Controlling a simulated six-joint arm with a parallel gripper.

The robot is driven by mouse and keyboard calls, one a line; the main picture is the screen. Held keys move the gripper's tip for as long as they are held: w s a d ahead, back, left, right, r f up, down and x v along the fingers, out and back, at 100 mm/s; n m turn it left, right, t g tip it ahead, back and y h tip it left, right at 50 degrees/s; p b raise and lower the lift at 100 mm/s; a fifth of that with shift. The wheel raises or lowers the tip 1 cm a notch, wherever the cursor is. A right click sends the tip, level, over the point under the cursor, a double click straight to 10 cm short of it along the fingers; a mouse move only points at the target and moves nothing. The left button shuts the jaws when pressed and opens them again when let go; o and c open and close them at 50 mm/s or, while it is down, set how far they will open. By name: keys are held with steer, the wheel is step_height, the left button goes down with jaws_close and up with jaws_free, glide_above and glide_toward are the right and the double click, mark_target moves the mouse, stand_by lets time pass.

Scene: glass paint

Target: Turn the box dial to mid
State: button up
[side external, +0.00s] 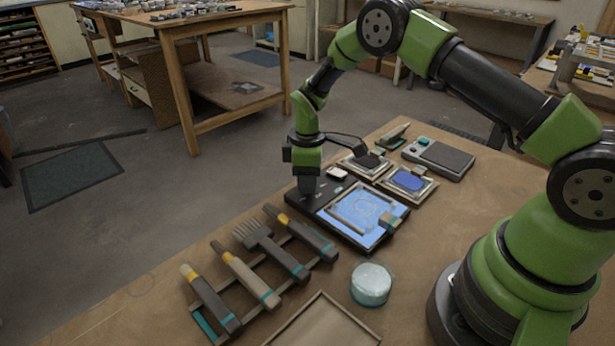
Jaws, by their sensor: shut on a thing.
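The box (400,228) is a flat, dark-framed panel with a lit blue top, lying on the table. A dark strip with small markings runs along its back left edge. My gripper (308,192) points straight down onto the left end of this strip. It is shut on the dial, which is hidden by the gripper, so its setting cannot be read. A framed piece of glass with a faint round outline lies on the lit top.
A rack (206,325) with several brushes and tools stands front left of the box. A round, pale glass jar (371,284) and an empty tray (323,322) are in front. Two small framed tiles, one with blue (408,180), and a grey scale (446,158) lie behind.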

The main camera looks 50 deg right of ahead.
steer(key=shift+m, duration=0.3)
steer(key=m, duration=1.1)
stand_by(0.4)
steer(key=shift+r, duration=0.1)
steer(key=o, duration=0.9)
step_height(320, 180, up, 10)
steer(key=shift+f, duration=0.1)
